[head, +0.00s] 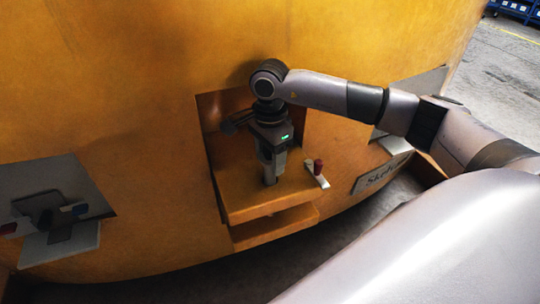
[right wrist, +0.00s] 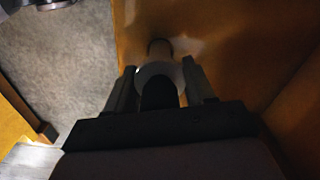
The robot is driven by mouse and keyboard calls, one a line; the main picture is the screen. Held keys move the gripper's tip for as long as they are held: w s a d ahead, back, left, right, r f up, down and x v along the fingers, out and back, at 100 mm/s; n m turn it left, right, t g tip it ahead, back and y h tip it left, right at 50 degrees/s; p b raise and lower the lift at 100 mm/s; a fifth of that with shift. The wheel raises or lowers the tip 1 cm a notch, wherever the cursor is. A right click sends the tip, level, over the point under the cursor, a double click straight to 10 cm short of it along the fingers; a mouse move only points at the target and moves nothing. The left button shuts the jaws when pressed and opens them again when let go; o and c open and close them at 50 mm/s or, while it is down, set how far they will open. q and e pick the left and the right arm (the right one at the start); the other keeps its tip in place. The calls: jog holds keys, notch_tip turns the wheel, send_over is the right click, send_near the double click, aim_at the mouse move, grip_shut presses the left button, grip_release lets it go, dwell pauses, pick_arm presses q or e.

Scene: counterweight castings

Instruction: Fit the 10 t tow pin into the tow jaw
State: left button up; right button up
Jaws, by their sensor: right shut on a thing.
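The tow jaw (head: 245,205) is a yellow recess in the big casting, with an upper plate and a lower plate (head: 275,228) and a gap between them. My right gripper (head: 272,160) points down over the upper plate and is shut on the tow pin (head: 269,178). In the right wrist view the fingers (right wrist: 158,88) grip the pin's dark head on both sides, with a pale round collar (right wrist: 158,72) and a shaft (right wrist: 160,48) beyond. The pin's lower end meets the upper plate; whether it is in a hole is hidden. My left gripper is out of view.
A red-topped pin on a pale strip (head: 318,170) sits at the upper plate's right edge. A grey shelf (head: 60,243) with small dark, red and blue parts is at left. A lettered plate (head: 380,176) is at right. The recess walls stand close around the gripper.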

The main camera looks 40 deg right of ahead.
jog(key=shift+f+b, duration=1.6)
jog(key=shift+f, duration=0.55)
jog(key=o, duration=1.2)
jog(key=shift+o, duration=0.3)
jog(key=shift+s+f, duration=0.1)
jog(key=shift+f, duration=0.1)
notch_tip(320, 180, up, 22)
jog(key=p, duration=1.7)
send_over(270, 172)
jog(key=w, duration=0.1)
jog(key=shift+d, duration=0.4)
jog(key=shift+f, duration=0.1)
